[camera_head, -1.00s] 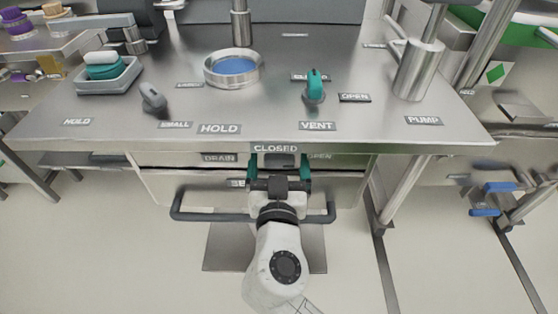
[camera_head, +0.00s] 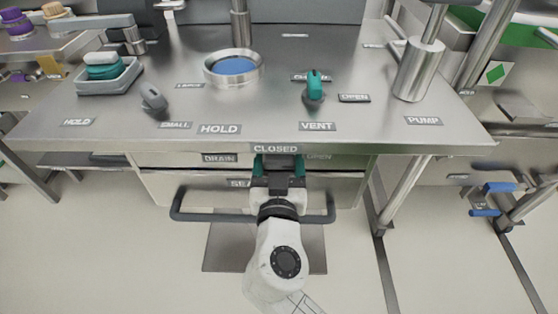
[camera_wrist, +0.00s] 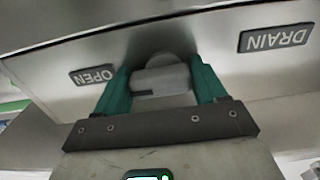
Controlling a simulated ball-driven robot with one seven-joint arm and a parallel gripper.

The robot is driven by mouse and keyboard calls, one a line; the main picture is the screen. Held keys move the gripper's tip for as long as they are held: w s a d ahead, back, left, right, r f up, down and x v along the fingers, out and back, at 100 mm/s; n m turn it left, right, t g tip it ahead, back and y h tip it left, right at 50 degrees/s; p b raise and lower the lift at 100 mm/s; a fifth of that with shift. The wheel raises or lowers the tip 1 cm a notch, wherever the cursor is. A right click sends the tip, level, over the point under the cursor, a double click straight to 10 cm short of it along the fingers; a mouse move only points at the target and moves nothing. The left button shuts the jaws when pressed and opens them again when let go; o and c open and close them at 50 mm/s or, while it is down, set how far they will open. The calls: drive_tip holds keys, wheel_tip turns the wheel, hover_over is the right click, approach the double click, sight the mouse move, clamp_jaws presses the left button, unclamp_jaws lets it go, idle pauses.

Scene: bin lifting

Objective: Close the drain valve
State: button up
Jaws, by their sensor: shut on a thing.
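The drain valve is a rounded grey knob (camera_wrist: 162,80) on the panel under the bench edge, in the wrist view between the DRAIN label (camera_wrist: 276,38) and the OPEN label (camera_wrist: 92,76). My gripper (camera_wrist: 163,88) has its teal fingers on either side of the knob and is shut on it. In the head view my gripper (camera_head: 279,168) reaches under the bench edge, just below the CLOSED label (camera_head: 275,149). The fingers and the edge mostly hide the knob there, so its turn is hard to read.
The steel bench (camera_head: 250,120) overhangs the panel. A dark bar handle (camera_head: 205,217) runs below, behind my arm. On top stand a teal vent valve (camera_head: 314,86), a grey lever (camera_head: 153,97), a round basin (camera_head: 234,68) and a pump cylinder (camera_head: 417,70).

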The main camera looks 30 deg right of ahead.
drive_tip(key=shift+n, duration=0.3)
drive_tip(key=n+p, duration=0.1)
drive_tip(key=n, duration=0.3)
drive_tip(key=shift+r, duration=0.1)
drive_tip(key=n+p, duration=0.1)
drive_tip(key=n, duration=0.3)
drive_tip(key=shift+r+n+p, duration=0.1)
drive_tip(key=shift+n+p, duration=0.25)
drive_tip(key=shift+n, duration=0.05)
drive_tip(key=n+p, duration=0.2)
drive_tip(key=n, duration=0.3)
drive_tip(key=shift+a+p, duration=0.15)
drive_tip(key=shift+p, duration=0.2)
drive_tip(key=shift+a+n+p, duration=0.1)
drive_tip(key=shift+n+p, duration=0.7)
drive_tip(key=shift+n, duration=0.9)
drive_tip(key=o, duration=1)
drive_tip(key=shift+w, duration=0.1)
drive_tip(key=shift+c, duration=0.2)
